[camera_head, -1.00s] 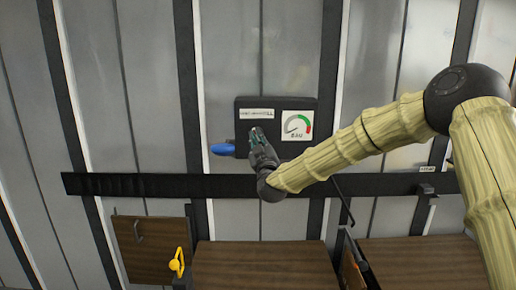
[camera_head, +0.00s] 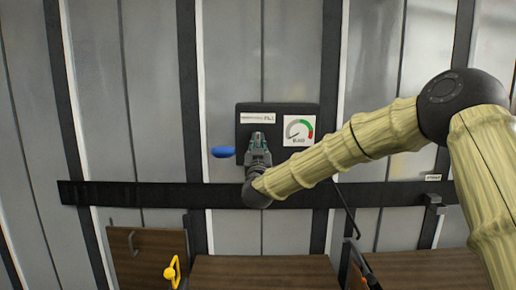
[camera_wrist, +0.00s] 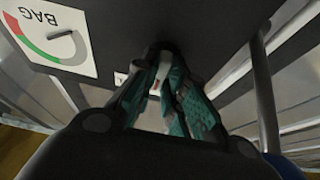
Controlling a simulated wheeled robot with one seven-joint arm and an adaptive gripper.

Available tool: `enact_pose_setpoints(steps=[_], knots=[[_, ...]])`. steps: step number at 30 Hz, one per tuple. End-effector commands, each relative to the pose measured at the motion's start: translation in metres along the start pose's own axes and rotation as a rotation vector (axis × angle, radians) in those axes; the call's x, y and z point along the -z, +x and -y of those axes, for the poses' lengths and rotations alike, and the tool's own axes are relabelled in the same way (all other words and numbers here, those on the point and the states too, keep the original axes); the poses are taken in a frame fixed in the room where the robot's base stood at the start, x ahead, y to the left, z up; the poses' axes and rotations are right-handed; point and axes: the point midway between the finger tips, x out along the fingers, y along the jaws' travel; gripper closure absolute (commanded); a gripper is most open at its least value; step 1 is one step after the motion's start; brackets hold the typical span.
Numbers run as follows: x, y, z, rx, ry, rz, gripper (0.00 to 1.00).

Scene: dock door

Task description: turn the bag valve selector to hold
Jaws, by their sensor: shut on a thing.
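The black valve box (camera_head: 279,109) is on the ribbed wall, with a white label strip (camera_head: 258,117) and a round gauge marked BAG (camera_head: 299,130). My gripper (camera_head: 258,140) is at the lower left of its face, pointing up into it. The selector is mostly hidden behind my fingers. In the wrist view, my gripper (camera_wrist: 165,70) is shut on a small pale part with a reddish mark (camera_wrist: 156,86), which seems to be the selector. Its exact setting cannot be read. The gauge plate also shows in the wrist view (camera_wrist: 47,38).
A blue handle (camera_head: 223,151) sticks out left of the box. A black rail (camera_head: 120,192) crosses the wall below it. Brown wooden panels (camera_head: 150,255) stand lower down, one with a yellow hook (camera_head: 172,271). A thin dark rod (camera_head: 347,212) slants at the lower right.

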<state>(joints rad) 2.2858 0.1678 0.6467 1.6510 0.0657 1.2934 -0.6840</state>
Motion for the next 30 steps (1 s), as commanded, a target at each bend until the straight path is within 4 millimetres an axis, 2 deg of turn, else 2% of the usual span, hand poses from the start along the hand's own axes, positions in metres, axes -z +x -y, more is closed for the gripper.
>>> enact_pose_setpoints(steps=[11, 12, 15, 16, 26, 30], knots=[[0.005, 0.003, -0.002, -0.006, 0.005, -0.007, 1.00], [0.005, 0.003, -0.002, -0.006, 0.005, -0.007, 0.86], [0.005, 0.003, -0.002, -0.006, 0.005, -0.008, 0.68], [0.005, 0.003, -0.002, -0.006, 0.005, -0.008, 0.66], [0.002, 0.000, -0.001, -0.003, 0.004, -0.003, 0.66], [0.002, -0.011, 0.000, -0.002, 0.003, -0.002, 0.66]])
